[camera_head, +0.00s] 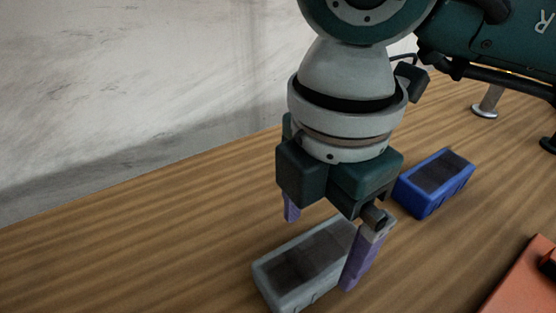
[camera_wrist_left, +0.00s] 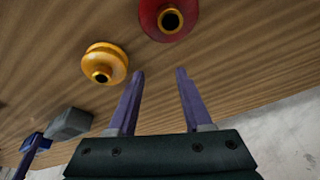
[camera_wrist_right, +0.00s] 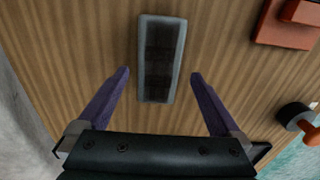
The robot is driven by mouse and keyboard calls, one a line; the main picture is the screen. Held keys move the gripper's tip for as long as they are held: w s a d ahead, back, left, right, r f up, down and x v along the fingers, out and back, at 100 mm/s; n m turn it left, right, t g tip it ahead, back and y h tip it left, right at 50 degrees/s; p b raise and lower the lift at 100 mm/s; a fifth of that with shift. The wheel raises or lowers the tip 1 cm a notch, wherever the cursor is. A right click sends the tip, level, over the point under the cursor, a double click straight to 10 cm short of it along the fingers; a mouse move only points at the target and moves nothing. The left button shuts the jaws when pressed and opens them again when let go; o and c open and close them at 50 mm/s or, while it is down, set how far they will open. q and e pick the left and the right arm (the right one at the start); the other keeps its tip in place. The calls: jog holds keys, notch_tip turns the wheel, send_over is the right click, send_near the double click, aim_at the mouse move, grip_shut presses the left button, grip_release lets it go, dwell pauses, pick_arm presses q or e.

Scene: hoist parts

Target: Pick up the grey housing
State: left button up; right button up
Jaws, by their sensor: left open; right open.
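The grey housing (camera_head: 268,279) is a pale grey open box with a dark inside, lying on the wooden table at the bottom middle of the head view. My right gripper (camera_head: 320,254) points down over it, open, one finger to each side. In the right wrist view the grey housing (camera_wrist_right: 144,60) stands lengthwise between and beyond the open fingertips (camera_wrist_right: 160,73), with gaps on both sides. My left gripper (camera_wrist_left: 160,71) is open and empty in the left wrist view and is out of the head view.
A blue housing (camera_head: 407,200) lies behind and right of the grey one. An orange-red object (camera_head: 520,280) is at the lower right. The left wrist view shows a yellow round part (camera_wrist_left: 105,58), a red round part (camera_wrist_left: 155,20) and a grey block (camera_wrist_left: 70,124). Table to the left is clear.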

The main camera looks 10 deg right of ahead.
aim_at(311, 256)
jog(key=f, duration=0.5)
jog(key=shift+a, duration=0.2)
jog(key=shift+r, duration=0.15)
grip_shut()
dwell(0.4)
